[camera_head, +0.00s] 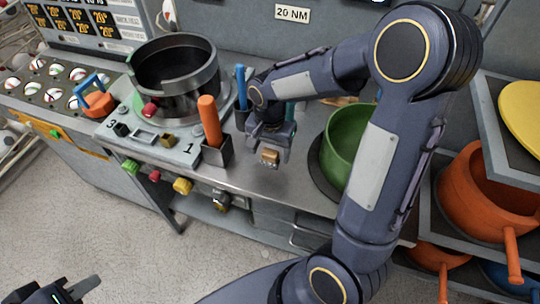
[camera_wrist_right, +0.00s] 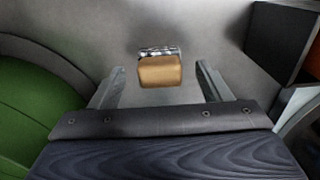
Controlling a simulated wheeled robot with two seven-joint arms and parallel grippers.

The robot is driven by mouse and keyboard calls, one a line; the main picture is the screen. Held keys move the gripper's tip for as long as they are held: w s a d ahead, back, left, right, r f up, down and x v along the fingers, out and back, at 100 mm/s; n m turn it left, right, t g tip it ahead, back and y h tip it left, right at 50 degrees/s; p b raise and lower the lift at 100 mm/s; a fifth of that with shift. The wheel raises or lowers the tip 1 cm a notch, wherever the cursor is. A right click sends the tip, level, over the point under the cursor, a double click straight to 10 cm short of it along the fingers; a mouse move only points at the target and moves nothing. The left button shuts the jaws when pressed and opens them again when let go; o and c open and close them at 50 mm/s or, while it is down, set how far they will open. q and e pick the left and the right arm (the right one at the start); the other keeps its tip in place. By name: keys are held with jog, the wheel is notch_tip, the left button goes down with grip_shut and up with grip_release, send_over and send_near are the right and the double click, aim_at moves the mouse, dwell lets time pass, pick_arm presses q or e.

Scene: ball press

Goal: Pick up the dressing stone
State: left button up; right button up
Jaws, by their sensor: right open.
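The dressing stone, a small tan block with a pale, speckled far side (camera_wrist_right: 160,68), lies on the metal counter. In the head view the tan block (camera_head: 269,157) shows just below my right gripper (camera_head: 272,148). In the right wrist view my right gripper (camera_wrist_right: 160,85) has its two fingers wide apart, with the stone centred ahead between them and clear space on both sides. The fingers do not touch it. My left gripper (camera_head: 75,290) is partly visible at the bottom left corner, far from the stone, and its opening is unclear.
A green pot (camera_head: 340,150) stands right of my right gripper and also shows in the right wrist view (camera_wrist_right: 35,120). A dark holder (camera_head: 217,152) with an orange handle stands to the left. A large metal pot (camera_head: 175,75) is behind it. Orange pots (camera_head: 485,195) sit on right shelves.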

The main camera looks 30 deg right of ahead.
notch_tip(320, 180, down, 2)
jog(key=shift+f, duration=0.15)
jog(key=c, duration=1.1)
jog(key=shift+c, duration=0.2)
jog(key=shift+w+r, duration=0.1)
jog(key=shift+r, duration=0.55)
notch_tip(320, 180, up, 2)
jog(key=shift+r, duration=0.2)
jog(key=s+d+r+b, duration=0.1)
jog(key=s+d+r, duration=0.3)
jog(key=s+r, duration=0.5)
jog(key=s, duration=0.4)
jog(key=shift+s+r+b, duration=0.2)
jog(key=shift+s+b, duration=0.1)
jog(key=shift+b, duration=0.1)
